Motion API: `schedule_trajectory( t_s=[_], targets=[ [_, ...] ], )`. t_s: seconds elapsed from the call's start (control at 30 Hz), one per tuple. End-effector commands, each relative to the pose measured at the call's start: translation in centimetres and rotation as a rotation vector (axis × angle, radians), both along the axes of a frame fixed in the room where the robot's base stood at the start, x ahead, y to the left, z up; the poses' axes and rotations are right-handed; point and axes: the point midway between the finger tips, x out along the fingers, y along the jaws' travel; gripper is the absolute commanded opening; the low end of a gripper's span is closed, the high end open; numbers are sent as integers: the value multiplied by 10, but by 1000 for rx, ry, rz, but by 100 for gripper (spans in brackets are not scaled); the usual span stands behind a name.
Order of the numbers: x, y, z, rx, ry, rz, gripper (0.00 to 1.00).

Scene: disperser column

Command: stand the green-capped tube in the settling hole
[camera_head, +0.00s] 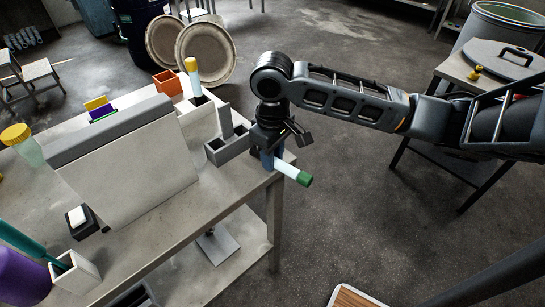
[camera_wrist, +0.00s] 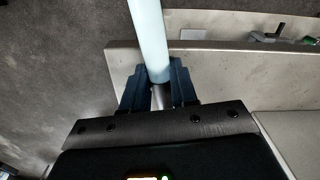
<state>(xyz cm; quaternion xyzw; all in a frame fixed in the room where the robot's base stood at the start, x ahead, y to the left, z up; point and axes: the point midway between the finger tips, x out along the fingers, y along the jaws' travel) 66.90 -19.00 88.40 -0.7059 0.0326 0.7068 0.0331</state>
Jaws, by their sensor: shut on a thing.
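The green-capped tube (camera_head: 287,170) is pale with a green cap, which points right and slightly down in the head view. It lies almost level, beyond the table's right edge. My gripper (camera_head: 268,160) is shut on it. In the wrist view the pale tube (camera_wrist: 149,40) runs up from between the blue fingers of my gripper (camera_wrist: 160,95); its cap is out of that view. A grey block (camera_head: 228,150) with square openings and an upright piece stands just left of my gripper. I cannot tell which opening is the settling hole.
A pale rack (camera_head: 198,122) behind the grey block holds a yellow-capped tube (camera_head: 193,78). An orange box (camera_head: 167,83) stands behind it. A large slanted panel (camera_head: 125,165) fills the table's middle. A white cup (camera_head: 76,278) stands at the front left.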

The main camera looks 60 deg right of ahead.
Motion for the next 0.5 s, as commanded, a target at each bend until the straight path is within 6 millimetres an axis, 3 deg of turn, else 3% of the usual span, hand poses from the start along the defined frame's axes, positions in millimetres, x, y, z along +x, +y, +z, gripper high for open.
schedule_trajectory(
  t_s=[0.17,0.3,0.5],
  targets=[
    [1,0,15,-1,-3,1,0],
    [1,0,41,-2,-6,2,0],
    [-6,-51,66,-3,-3,-5,0]
  ],
)
